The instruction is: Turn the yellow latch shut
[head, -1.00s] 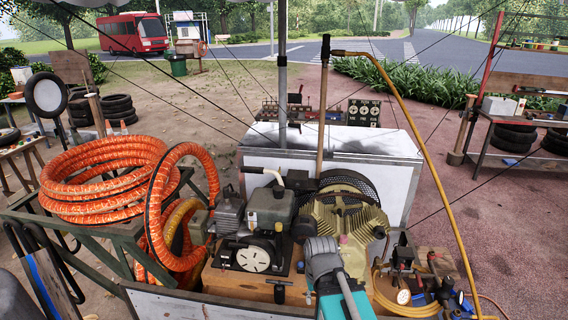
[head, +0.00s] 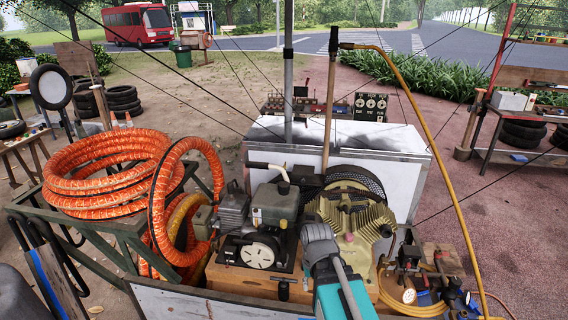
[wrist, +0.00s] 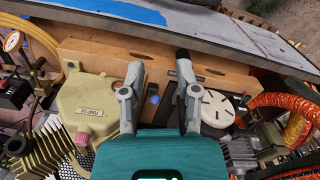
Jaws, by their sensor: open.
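I cannot make out a distinct yellow latch in either view. My gripper (wrist: 160,72) shows in the wrist view with its two grey fingers apart and nothing held between them. It is over the machinery, between a pale yellow-green pump housing (wrist: 88,107) and a round white-faced part (wrist: 213,108). A black upright knob (wrist: 183,56) is at the right fingertip; I cannot tell whether they touch. A small blue spot (wrist: 154,98) shows between the fingers. In the head view my gripper (head: 318,236) is in front of the finned compressor (head: 350,215), and its fingertips are hidden.
A wooden base board (wrist: 120,52) with slots carries the machinery. Orange hose coils (head: 105,175) are at the left. A tall rod with a tan hose (head: 425,125) rises behind and to the right. Gauges and fittings (head: 415,280) crowd the right side.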

